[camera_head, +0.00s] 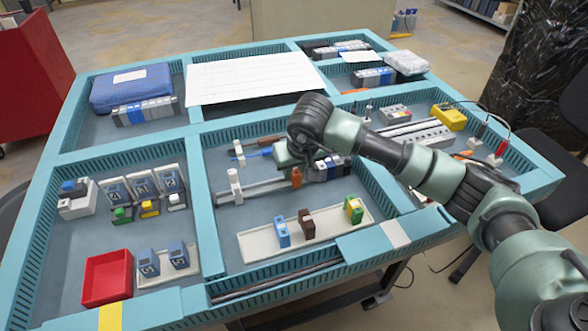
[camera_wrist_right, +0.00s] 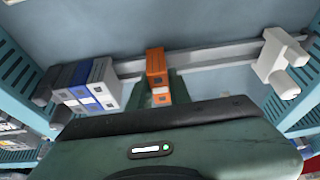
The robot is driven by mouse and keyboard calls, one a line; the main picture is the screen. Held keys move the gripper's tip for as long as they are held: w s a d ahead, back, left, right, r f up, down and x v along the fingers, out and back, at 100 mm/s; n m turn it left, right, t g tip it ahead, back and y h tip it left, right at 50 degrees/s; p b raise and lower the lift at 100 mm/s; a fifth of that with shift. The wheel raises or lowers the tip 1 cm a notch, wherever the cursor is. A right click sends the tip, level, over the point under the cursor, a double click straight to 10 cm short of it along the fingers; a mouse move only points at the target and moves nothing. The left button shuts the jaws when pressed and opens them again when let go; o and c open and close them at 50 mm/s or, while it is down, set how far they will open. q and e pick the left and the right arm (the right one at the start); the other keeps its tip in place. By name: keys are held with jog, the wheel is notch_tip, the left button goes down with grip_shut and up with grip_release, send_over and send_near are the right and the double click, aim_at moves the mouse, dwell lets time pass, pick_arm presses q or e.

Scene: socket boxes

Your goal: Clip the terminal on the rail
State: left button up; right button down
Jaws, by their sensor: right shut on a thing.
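My right gripper (camera_head: 293,166) is shut on an orange terminal (camera_head: 296,178), over the rail (camera_head: 262,188) in the middle compartment. In the right wrist view the orange terminal (camera_wrist_right: 156,66) stands upright across the rail (camera_wrist_right: 215,56). I cannot tell whether it is seated or just touching. A white end piece (camera_head: 235,186) is on the rail to the left. A row of grey, blue and white terminals (camera_wrist_right: 88,84) is on the rail, on the other side of the orange one, with a gap between. My left gripper is not in view.
A pale tray (camera_head: 258,247) in front holds a blue terminal (camera_head: 282,231), a brown terminal (camera_head: 306,223) and a green-yellow terminal (camera_head: 353,209). Teal slotted walls (camera_head: 205,220) bound the compartment. A red bin (camera_head: 107,277) stands front left. Screwdrivers (camera_head: 258,153) lie behind the rail.

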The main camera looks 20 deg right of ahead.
jog(key=shift+s+f, duration=0.2)
jog(key=shift+f, duration=0.25)
jog(key=c, duration=1.5)
grip_release()
jog(key=shift+o, duration=1.3)
jog(key=shift+a, duration=0.1)
jog(key=shift+d, duration=0.2)
jog(key=shift+c, duration=1.1)
jog(key=o, duration=0.3)
jog(key=shift+o, duration=0.2)
jog(key=r+p, duration=0.1)
jog(key=r, duration=0.2)
jog(key=r+p, duration=0.2)
jog(key=r, duration=0.1)
jog(key=shift+w+r, duration=0.2)
jog(key=shift+r, duration=0.7)
